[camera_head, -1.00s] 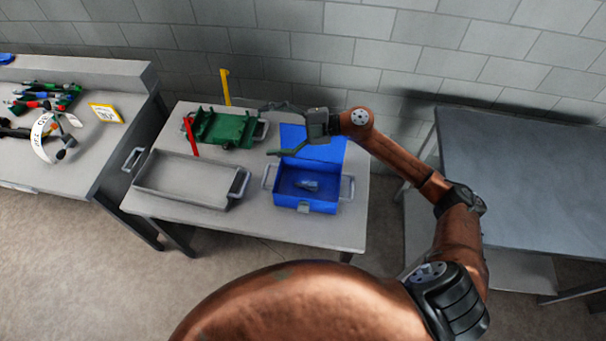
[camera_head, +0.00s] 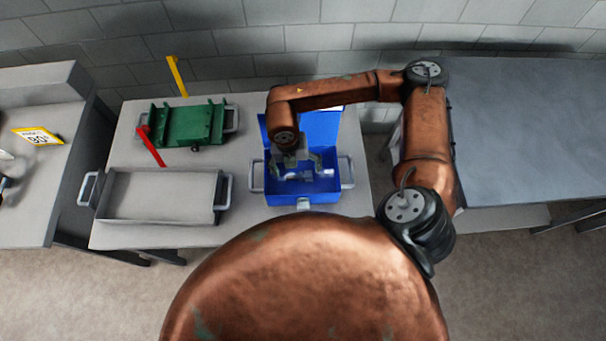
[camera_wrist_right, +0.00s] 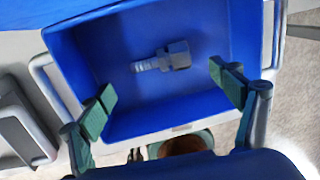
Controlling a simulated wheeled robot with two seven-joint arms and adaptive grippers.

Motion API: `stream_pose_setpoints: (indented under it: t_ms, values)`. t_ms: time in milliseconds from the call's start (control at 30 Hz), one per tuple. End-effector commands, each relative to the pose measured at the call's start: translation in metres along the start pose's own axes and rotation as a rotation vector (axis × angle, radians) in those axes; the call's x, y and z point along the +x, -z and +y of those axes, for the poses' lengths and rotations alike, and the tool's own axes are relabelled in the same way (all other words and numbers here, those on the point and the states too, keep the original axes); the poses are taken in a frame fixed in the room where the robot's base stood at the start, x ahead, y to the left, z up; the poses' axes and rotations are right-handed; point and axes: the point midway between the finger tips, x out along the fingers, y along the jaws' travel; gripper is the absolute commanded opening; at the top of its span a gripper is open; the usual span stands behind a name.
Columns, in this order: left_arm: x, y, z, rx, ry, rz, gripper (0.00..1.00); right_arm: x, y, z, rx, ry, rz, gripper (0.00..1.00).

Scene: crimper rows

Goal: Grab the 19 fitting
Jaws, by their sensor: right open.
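A grey metal fitting (camera_wrist_right: 165,57) with a ribbed stem and a hex end lies on the floor of the open blue box (camera_head: 270,185). Any size mark on it is too small to read. The blue box also fills the right wrist view (camera_wrist_right: 85,55). My right gripper (camera_head: 298,172) points down over the box in the head view and mostly hides the fitting there. In the right wrist view my right gripper (camera_wrist_right: 165,98) has its two green finger pads wide apart, with nothing between them. The fitting lies beyond the fingertips. My left gripper does not show.
An empty grey tray (camera_head: 160,220) stands to the left of the box. Behind it is a green fixture (camera_head: 190,124) with a red lever (camera_head: 152,148) and a yellow post (camera_head: 177,76). A bench with a yellow sign (camera_head: 38,136) is at far left. A bare grey table (camera_head: 540,130) is at right.

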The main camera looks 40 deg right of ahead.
Motion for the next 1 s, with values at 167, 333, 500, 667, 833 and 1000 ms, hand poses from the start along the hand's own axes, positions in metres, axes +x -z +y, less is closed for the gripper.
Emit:
stream_pose_setpoints:
  t_ms: [167, 333, 500, 667, 833, 1000]
  values:
    - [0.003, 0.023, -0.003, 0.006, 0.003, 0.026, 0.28, 0.029, 0.002, -0.001, 0.002, 0.003, 0.006, 0.85]
    - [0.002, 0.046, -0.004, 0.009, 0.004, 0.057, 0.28, 0.041, 0.001, 0.000, 0.002, 0.001, 0.004, 0.85]
    - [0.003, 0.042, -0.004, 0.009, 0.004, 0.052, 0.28, 0.040, 0.001, 0.000, 0.001, 0.000, 0.003, 0.83]
    - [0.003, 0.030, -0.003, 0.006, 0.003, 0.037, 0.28, 0.040, 0.001, 0.000, 0.001, 0.000, 0.004, 0.72]
    - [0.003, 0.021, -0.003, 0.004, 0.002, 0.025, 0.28, 0.040, 0.001, 0.000, 0.001, 0.000, 0.004, 0.61]
    - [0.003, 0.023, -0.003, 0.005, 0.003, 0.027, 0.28, 0.040, 0.001, 0.000, 0.001, 0.000, 0.004, 0.49]
